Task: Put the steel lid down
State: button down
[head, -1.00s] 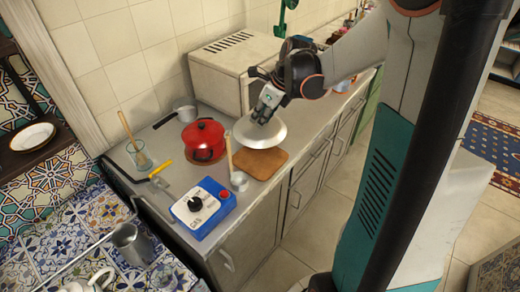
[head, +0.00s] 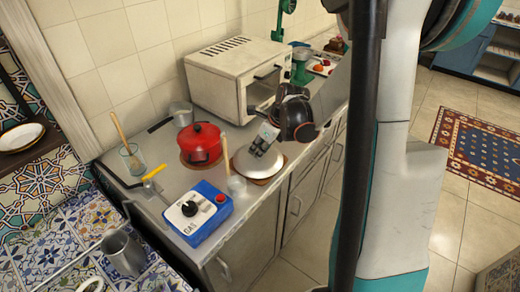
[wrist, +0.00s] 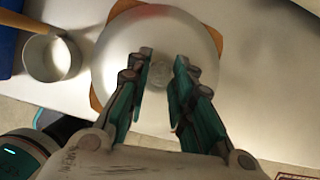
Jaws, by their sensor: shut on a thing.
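The steel lid (head: 242,164) is a wide, shallow metal disc over the wooden board (head: 262,183) at the counter's front edge. In the wrist view the lid (wrist: 120,65) covers most of the board (wrist: 97,105), whose corners show around it. My gripper (head: 262,148) is above the lid's middle, with its fingers on either side of the central knob. In the wrist view the gripper (wrist: 163,60) points down at the lid's centre, shut on the knob, which its fingers partly hide. The lid looks level and very low; I cannot tell whether it touches the board.
A small pan (head: 236,187) with an upright wooden handle stands just left of the lid. A red pot (head: 201,145) is behind it, and a blue box with a knob (head: 198,214) is in front. A white oven (head: 236,82) stands behind my gripper.

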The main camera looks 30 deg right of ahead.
jog(key=c, duration=1.4)
grip_release()
jog(key=shift+f, duration=0.1)
jog(key=p+v, duration=0.4)
jog(key=v, duration=0.8)
